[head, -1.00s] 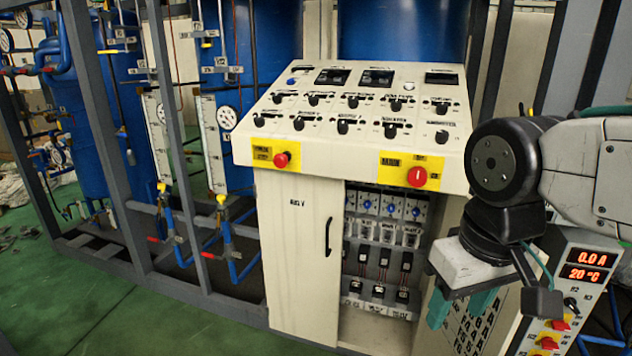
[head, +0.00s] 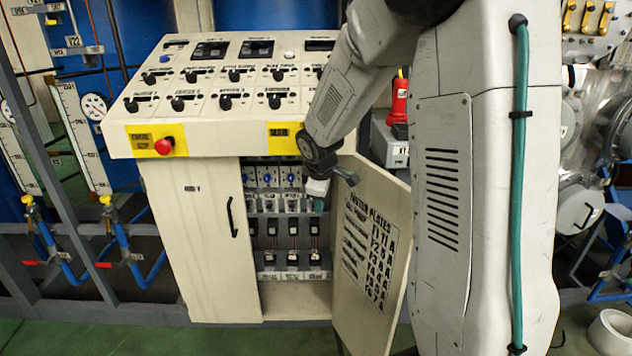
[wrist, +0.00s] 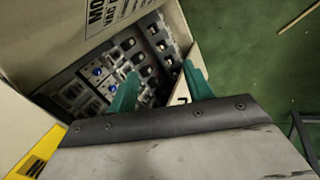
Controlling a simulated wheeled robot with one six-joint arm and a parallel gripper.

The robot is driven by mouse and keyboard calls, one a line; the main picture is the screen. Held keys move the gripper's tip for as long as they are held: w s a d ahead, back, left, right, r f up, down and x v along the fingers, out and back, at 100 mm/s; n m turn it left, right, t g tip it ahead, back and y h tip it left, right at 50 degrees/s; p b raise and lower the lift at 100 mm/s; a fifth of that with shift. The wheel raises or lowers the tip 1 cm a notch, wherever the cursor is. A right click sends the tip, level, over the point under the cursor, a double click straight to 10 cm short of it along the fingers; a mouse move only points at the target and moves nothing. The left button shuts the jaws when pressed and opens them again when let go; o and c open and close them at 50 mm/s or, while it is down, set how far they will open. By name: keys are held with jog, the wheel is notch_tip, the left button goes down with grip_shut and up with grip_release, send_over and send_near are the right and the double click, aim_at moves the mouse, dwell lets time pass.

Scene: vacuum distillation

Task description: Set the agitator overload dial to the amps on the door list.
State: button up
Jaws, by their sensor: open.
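The control cabinet (head: 196,250) stands open on its right side. Inside is a row of overload units with blue dials (head: 265,178); the dials (wrist: 97,70) also show in the wrist view. Which one is the agitator's cannot be told. The open door (head: 380,315) carries a printed list (head: 368,240) headed with motor plates; its amps are too small to read surely. My gripper (head: 318,200) is at the cabinet opening, in front of the units' right end. In the wrist view its teal fingers (wrist: 160,88) are apart and empty, with the units beyond them.
The sloped panel (head: 205,105) with several knobs and a red emergency button (head: 164,146) overhangs the opening. The open door stands close beside my gripper. The left door (head: 205,240) is shut. Green floor (head: 90,338) lies in front.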

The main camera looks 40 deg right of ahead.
jog(key=w+d+f+t, duration=0.35)
jog(key=w+f, duration=0.25)
jog(key=w, duration=0.5)
jog(key=w+d+f+t, duration=0.3)
jog(key=w+d+f, duration=0.3)
jog(key=w, duration=0.5)
jog(key=w+d+f+m+t+h, duration=0.2)
jog(key=w+d+h, duration=0.1)
jog(key=w+d, duration=0.3)
jog(key=w+d+f+m+t+h, duration=0.2)
jog(key=w+d+f+t+h, duration=0.1)
jog(key=w+d, duration=0.3)
jog(key=shift+w+f+m, duration=0.15)
jog(key=shift+f+m, duration=0.15)
jog(key=shift+f, duration=0.05)
jog(key=c, duration=1)
